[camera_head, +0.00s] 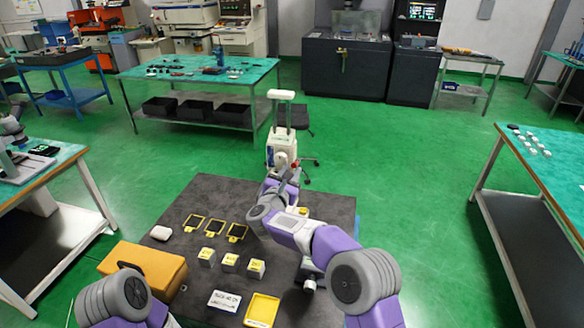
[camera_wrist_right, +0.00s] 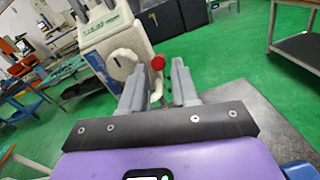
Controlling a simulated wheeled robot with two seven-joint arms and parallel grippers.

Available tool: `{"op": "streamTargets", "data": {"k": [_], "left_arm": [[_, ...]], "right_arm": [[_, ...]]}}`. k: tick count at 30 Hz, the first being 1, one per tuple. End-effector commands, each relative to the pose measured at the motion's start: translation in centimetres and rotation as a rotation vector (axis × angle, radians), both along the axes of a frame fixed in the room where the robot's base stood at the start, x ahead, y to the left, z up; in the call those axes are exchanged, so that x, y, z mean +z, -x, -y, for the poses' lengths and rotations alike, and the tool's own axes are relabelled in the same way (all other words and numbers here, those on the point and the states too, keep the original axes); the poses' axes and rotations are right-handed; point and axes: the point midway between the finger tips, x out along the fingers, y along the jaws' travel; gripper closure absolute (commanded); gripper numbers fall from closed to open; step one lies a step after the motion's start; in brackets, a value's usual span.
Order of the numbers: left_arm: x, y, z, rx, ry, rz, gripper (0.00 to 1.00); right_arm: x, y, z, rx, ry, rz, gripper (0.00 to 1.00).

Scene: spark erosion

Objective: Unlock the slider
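A cream-white device (camera_head: 281,151) with two upright posts and a flat top stands at the far edge of the dark table. In the right wrist view its body (camera_wrist_right: 115,42) carries a curved white handle (camera_wrist_right: 124,55) and a red knob (camera_wrist_right: 157,62). No part is marked as the slider, so I cannot tell which part it is. My right gripper (camera_head: 284,177) is close in front of the device. In the right wrist view its two fingers (camera_wrist_right: 157,78) are apart, with the red knob visible beyond the gap. My left gripper is outside the views; only my left arm shows.
A stool (camera_head: 303,118) stands behind the device.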

Motion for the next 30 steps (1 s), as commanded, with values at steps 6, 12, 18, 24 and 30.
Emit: {"op": "streamTargets", "data": {"k": [6, 12, 18, 24, 30], "left_arm": [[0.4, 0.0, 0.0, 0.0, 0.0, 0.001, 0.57], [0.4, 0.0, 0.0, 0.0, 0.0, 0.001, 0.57], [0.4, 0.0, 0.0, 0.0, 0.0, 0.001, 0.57], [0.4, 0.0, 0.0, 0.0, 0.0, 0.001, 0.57], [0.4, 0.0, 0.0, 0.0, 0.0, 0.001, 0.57]], "right_arm": [[0.0, -1.5, 0.5, 0.001, 0.001, 0.0, 0.71], [0.0, -1.7, 0.7, 0.002, 0.002, 0.0, 0.71], [0.0, -1.7, 0.7, 0.002, 0.002, 0.0, 0.83], [0.0, -1.7, 0.7, 0.001, 0.002, -0.001, 1.0], [0.0, -1.7, 0.7, 0.001, 0.001, -0.001, 1.0]]}}
